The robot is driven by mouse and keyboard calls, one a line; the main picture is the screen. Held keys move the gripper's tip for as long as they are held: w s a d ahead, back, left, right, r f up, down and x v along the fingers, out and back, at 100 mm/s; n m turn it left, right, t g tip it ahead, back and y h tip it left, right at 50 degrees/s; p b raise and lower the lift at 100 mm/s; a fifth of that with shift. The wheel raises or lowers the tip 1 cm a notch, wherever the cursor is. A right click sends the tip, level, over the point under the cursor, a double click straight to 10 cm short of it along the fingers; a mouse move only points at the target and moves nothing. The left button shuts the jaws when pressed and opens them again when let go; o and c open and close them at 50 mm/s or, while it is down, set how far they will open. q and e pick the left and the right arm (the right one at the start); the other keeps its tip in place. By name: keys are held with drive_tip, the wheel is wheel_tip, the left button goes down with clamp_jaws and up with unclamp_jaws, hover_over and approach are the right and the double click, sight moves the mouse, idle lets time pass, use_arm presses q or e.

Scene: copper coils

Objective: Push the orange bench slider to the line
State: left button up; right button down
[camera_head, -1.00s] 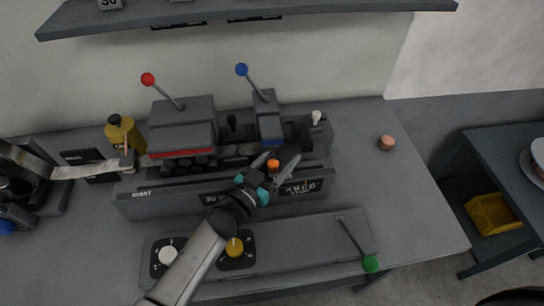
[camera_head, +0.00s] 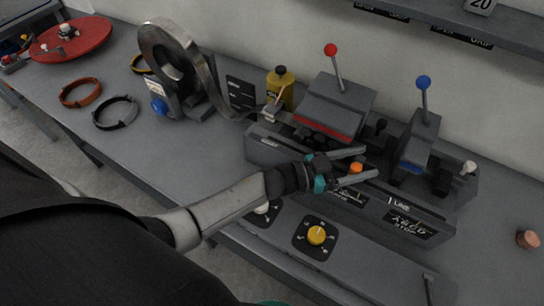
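The orange slider (camera_head: 356,167) is a small orange knob at the front top edge of the grey bench machine. My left gripper (camera_head: 369,164) is open, with one finger behind the knob and one in front of it. I cannot tell whether either finger touches it. A short white line mark with the label "LINE" (camera_head: 400,204) is on the machine's front face, to the right of the knob and apart from it. The slider's base is hidden by the fingers.
Levers with a red ball (camera_head: 330,50) and a blue ball (camera_head: 423,82) rise behind. A yellow bottle (camera_head: 280,90), a metal coil stand (camera_head: 172,72) and a red disc (camera_head: 70,40) are left. A yellow dial (camera_head: 316,235) sits in front; a copper piece (camera_head: 527,239) lies right.

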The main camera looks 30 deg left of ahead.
use_arm(q)
drive_tip(key=a+b, duration=0.1)
drive_tip(key=a, duration=0.3)
drive_tip(key=a+b, duration=0.1)
drive_tip(key=a, duration=0.4)
drive_tip(key=shift+w+f, duration=0.1)
drive_tip(key=shift+w, duration=0.1)
drive_tip(key=v, duration=1.3)
use_arm(e)
wheel_tip(320, 180, down, 2)
drive_tip(key=shift+f, duration=0.25)
use_arm(q)
drive_tip(key=shift+s, duration=0.15)
use_arm(e)
drive_tip(key=shift+f, duration=0.1)
